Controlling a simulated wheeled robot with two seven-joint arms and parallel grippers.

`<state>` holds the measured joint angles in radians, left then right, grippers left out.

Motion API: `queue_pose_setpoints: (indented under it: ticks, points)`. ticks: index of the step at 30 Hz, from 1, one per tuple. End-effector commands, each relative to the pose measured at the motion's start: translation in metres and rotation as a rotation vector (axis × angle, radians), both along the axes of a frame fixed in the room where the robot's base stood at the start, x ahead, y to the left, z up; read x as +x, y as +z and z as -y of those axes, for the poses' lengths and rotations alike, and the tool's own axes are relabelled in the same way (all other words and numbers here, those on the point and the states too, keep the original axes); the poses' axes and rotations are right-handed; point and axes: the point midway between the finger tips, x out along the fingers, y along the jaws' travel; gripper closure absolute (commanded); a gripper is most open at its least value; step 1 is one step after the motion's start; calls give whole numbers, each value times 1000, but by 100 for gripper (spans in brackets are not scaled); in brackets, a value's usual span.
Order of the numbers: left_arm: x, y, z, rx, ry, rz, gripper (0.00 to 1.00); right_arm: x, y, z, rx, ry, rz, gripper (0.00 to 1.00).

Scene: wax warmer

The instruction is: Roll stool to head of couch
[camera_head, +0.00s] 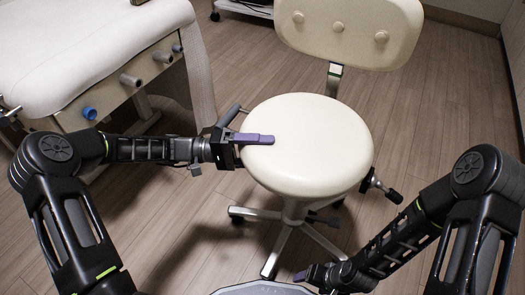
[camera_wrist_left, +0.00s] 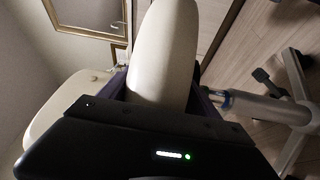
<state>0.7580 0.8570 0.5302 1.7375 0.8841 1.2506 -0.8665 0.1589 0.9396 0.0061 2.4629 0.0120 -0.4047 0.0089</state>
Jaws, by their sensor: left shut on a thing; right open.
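The stool has a round cream seat (camera_head: 312,150), a cream backrest (camera_head: 350,28) behind it, and a metal star base (camera_head: 290,232) on the wood floor. The white couch (camera_head: 75,50) stands at the upper left, with its near end closest to the stool. My left gripper (camera_head: 252,138) is shut on the left edge of the stool seat. In the left wrist view the seat (camera_wrist_left: 163,60) shows edge-on between the purple fingers, with the backrest (camera_wrist_left: 65,105) at left. My right gripper (camera_head: 312,275) is low in front of the stool, apart from it; its fingers are partly hidden.
A wheeled stand (camera_head: 245,8) is at the top, between couch and backrest. A side lever (camera_head: 383,187) sticks out right of the seat. Bare wood floor (camera_head: 440,110) lies to the right.

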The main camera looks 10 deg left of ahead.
Motion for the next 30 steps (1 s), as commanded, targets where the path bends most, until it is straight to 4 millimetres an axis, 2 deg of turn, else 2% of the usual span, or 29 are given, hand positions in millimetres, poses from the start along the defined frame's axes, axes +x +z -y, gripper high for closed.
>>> queue_pose_setpoints:
  ticks: [5, 6, 15, 24, 30]
  points:
    - [1, 1, -1, -4, 5, -1, 100, 0, 0, 0, 0, 0, 0, 31]
    - [1, 1, -1, -4, 6, -1, 26, 0, 0, 0, 0, 0, 1, 31]
    - [1, 0, -1, -2, 3, 0, 2, 0, 0, 0, 0, 0, 0, 31]
    - [1, 0, -2, 0, 3, 0, 2, 0, 1, 0, 0, 0, 0, 31]
    - [0, 1, -20, 0, 6, 0, 2, -1, 8, 0, 1, 1, -3, 31]
